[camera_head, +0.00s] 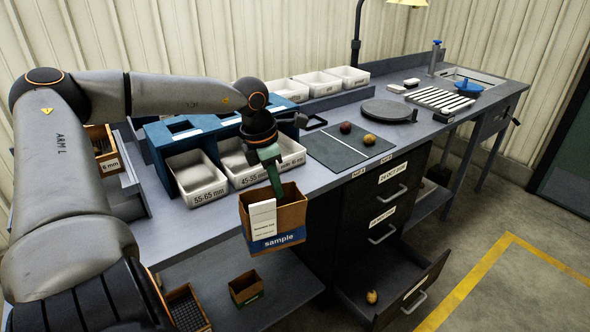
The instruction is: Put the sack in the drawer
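The sack (286,215) is a brown, open-topped paper bag with a white tag and a blue "sample" band. It hangs upright in the air in front of the counter edge, under my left gripper (274,182). The green fingers reach down to its top rim and look shut on it; the fingertips are partly hidden by the sack. The bottom drawer (428,284) of the dark cabinet is pulled open at the lower right, below and to the right of the sack. A potato (372,296) lies in it. My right gripper is not in view.
Two closed drawers (388,199) sit above the open one. Size-labelled white bins (197,176), a dark mat (346,145) with two potatoes and a round plate (388,111) stand on the counter. A small brown box (245,288) is on the lower shelf. Floor beside the drawer is clear.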

